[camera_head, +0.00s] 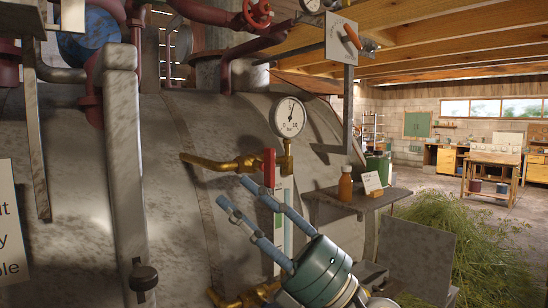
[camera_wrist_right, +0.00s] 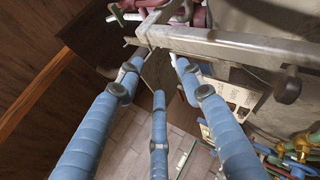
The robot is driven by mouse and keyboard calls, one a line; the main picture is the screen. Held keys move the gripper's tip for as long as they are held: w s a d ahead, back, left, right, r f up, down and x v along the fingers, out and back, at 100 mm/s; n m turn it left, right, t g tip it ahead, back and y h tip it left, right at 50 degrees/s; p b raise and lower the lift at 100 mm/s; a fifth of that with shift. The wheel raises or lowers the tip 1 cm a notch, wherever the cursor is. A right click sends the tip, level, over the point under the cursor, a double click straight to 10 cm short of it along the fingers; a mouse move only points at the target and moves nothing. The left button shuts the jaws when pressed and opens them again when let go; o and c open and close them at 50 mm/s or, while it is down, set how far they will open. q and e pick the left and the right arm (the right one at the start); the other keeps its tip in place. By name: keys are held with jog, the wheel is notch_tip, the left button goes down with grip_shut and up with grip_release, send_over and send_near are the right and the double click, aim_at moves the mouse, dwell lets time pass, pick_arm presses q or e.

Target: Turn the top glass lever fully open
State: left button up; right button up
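The top glass lever (camera_head: 269,167) is a red handle standing upright on the brass fitting at the top of the sight glass (camera_head: 288,228), under a round pressure gauge (camera_head: 288,117). My right gripper (camera_head: 236,192) comes up from the lower right, its blue fingers in front of the sight glass and pointing up and left. The fingertips appear left of and below the lever; I cannot tell their depth gap. In the right wrist view the three fingers of this gripper (camera_wrist_right: 152,82) are spread with nothing between them. My left gripper is not in view.
A brass pipe (camera_head: 207,162) runs left from the top fitting. A grey upright bar (camera_head: 124,165) stands at left. A shelf (camera_head: 362,202) at right holds an amber bottle (camera_head: 345,184) and a small card. Cut herbs (camera_head: 465,255) lie on the floor behind.

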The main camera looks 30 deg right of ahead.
jog(key=a+r+n+g+y, duration=0.1)
jog(key=a+n+g, duration=0.2)
jog(key=n+g, duration=0.3)
jog(key=t+h, duration=0.3)
jog(key=h, duration=1.2)
send_near(271, 157)
jog(key=w+p, duration=0.7)
jog(key=w, duration=0.1)
jog(key=shift+w+a+r, duration=0.1)
jog(key=shift+w+a, duration=0.05)
jog(key=shift+w, duration=0.05)
jog(key=shift+w+a+f+p, duration=0.15)
jog(key=shift+w+f+p, duration=0.15)
jog(key=shift+w, duration=0.3)
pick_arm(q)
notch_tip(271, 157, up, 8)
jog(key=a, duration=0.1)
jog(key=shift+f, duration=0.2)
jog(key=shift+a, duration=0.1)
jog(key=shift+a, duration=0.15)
pick_arm(e)
grip_shut()
